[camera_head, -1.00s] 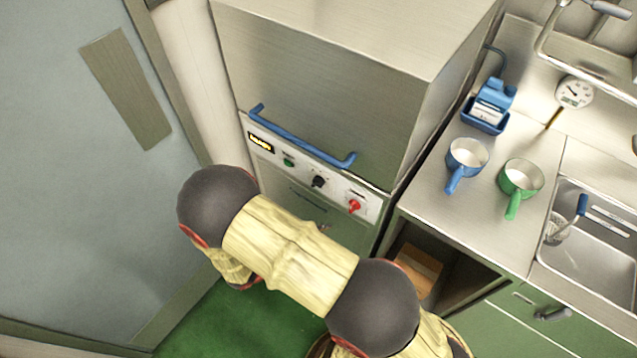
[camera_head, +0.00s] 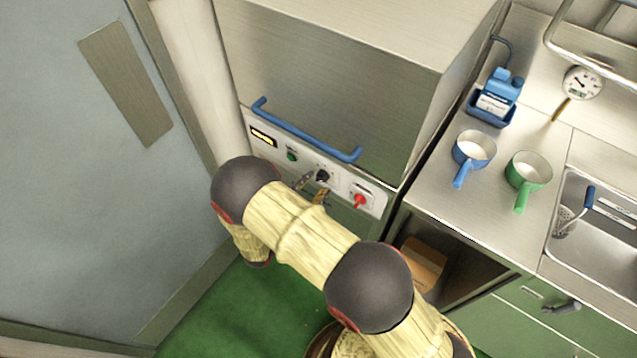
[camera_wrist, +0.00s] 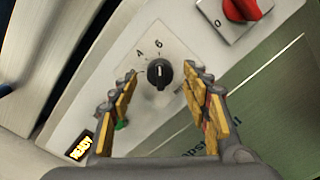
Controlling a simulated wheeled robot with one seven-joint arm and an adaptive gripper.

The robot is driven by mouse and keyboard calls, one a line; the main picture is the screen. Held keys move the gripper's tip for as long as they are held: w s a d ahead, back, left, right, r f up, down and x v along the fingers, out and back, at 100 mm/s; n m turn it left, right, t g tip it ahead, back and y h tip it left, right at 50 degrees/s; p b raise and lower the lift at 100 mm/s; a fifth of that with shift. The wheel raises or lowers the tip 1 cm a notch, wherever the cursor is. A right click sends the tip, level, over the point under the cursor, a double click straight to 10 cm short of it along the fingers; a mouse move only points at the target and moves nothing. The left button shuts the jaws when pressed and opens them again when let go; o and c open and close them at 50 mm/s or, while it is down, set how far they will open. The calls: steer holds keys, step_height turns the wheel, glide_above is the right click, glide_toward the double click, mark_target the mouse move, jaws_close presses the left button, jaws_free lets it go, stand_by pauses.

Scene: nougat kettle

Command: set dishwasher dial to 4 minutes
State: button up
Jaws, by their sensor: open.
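The dishwasher's black dial (camera_head: 322,177) sits on the pale control panel below the blue handle. In the wrist view the black dial (camera_wrist: 160,73) has a light pointer line at its upper edge, between the printed 4 and 6, nearer the 6. My gripper (camera_wrist: 161,86) is open, with one yellow-padded finger on each side of the dial and the dial beyond and between the fingertips. I see no contact. In the head view my gripper (camera_head: 310,188) shows just left of and below the dial, partly hidden by my arm.
A red switch (camera_head: 359,201) is right of the dial, and a green button (camera_head: 291,155) is left. A lit display (camera_head: 263,138) is further left. The blue bar handle (camera_head: 305,133) juts out above the panel. Blue (camera_head: 474,147) and green (camera_head: 528,170) pans stand on the counter.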

steer(key=shift+x, duration=1.1)
steer(key=shift+c, duration=1.1)
steer(key=c, duration=0.9)
